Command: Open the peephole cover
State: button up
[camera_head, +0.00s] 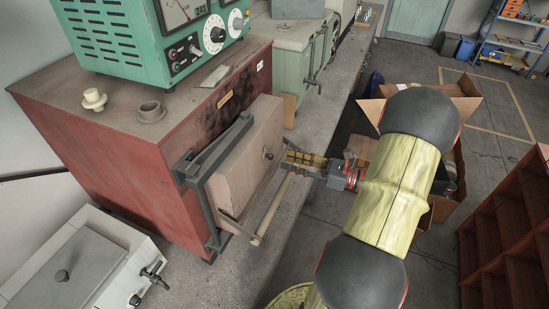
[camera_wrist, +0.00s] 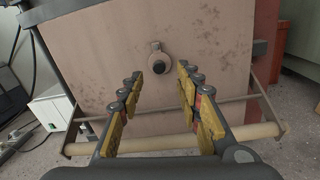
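The peephole cover (camera_wrist: 160,60) is a small grey metal piece with a round dark centre and a small tab above it. It sits on the pinkish-brown door (camera_wrist: 100,70) of a red kiln. In the head view the cover (camera_head: 268,155) is a small dark spot on the door's face. My gripper (camera_wrist: 160,90) is open, its yellow-padded fingers to either side of the cover in the wrist picture. In the head view my gripper (camera_head: 296,160) is in front of the door, just right of the cover. Nothing is between the fingers, and contact with the cover cannot be told.
A pale wooden handle bar (camera_wrist: 180,140) on a metal frame crosses low in front of the door. The red kiln body (camera_head: 120,150) carries a green control box (camera_head: 150,40). A red shelf (camera_head: 515,225) and cardboard box (camera_head: 440,205) stand right, with open floor beyond.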

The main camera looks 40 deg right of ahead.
jog(key=b+x, duration=0.1)
jog(key=x, duration=0.5)
jog(key=shift+a, duration=0.1)
jog(key=shift+s, duration=0.1)
jog(key=shift+c, duration=1.3)
grip_shut()
